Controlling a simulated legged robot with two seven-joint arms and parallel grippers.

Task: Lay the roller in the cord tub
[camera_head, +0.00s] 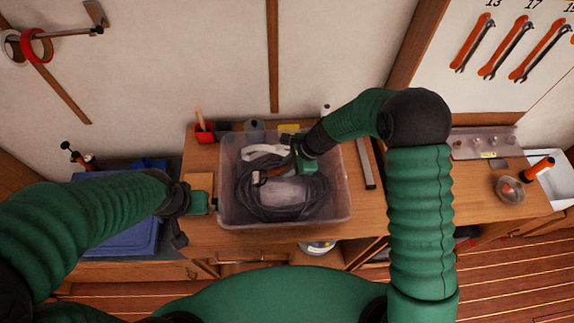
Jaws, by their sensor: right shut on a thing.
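The cord tub (342,205) is a clear plastic bin on the wooden bench, with a coil of dark cord (240,200) inside. My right gripper (290,171) reaches into the tub from the upper right, above the coil. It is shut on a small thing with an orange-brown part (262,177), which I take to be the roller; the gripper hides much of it. I cannot tell whether it touches the cord. A whitish piece (262,152) lies by the tub's back wall. My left gripper (203,203) is beside the tub's left wall; its fingers are not clear.
A metal bar (366,165) lies to the tub's right.

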